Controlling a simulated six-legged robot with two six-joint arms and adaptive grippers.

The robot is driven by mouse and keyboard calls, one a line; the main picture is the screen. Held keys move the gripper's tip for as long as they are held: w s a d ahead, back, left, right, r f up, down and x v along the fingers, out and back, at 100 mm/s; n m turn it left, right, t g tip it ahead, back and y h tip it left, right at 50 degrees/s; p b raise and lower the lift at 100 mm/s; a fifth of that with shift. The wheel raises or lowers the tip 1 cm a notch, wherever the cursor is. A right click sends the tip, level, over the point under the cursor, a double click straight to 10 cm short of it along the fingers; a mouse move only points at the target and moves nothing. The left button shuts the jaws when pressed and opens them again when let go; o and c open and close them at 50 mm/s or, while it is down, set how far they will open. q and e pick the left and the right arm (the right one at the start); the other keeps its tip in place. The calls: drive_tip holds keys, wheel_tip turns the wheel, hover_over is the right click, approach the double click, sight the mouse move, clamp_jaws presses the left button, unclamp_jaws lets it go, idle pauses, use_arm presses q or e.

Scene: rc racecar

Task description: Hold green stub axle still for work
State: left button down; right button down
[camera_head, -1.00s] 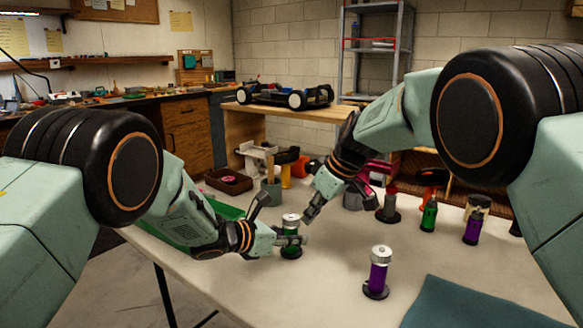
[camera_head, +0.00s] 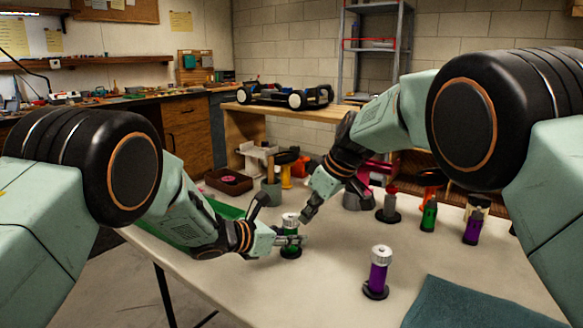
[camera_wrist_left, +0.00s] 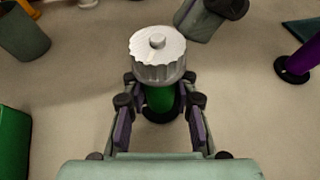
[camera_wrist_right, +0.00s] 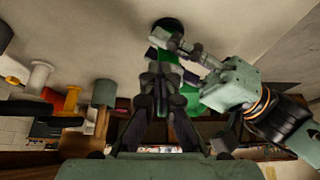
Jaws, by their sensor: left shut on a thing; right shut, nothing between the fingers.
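The green stub axle (camera_head: 291,250) stands upright on its dark round base on the table, with a silver knurled nut (camera_wrist_left: 158,54) on its top. My left gripper (camera_head: 290,241) is shut around the green body below the nut. In the left wrist view its fingers (camera_wrist_left: 160,105) lie on both sides of the green axle (camera_wrist_left: 159,98). My right gripper (camera_head: 306,218) is shut and empty, just right of and close to the nut. In the right wrist view its closed fingers (camera_wrist_right: 160,82) hide part of the axle; whether they touch the nut I cannot tell.
A purple axle with a silver nut (camera_head: 378,271) stands front right. Another green piece (camera_head: 428,216) and a purple piece (camera_head: 472,226) stand farther right. A teal cloth (camera_head: 470,304) lies at the front right. A green tray (camera_head: 190,233) is behind my left arm.

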use_arm(q)
drive_tip(key=shift+d, duration=0.1)
use_arm(e)
drive_tip(key=shift+s+a, duration=0.55)
drive_tip(key=shift+s, duration=0.25)
drive_tip(key=shift+r, duration=0.1)
drive_tip(key=r, duration=0.6)
drive_tip(key=shift+s+d, duration=0.3)
drive_tip(key=shift+d, duration=0.05)
idle(0.3)
use_arm(q)
drive_tip(key=c, duration=1)
unclamp_jaws()
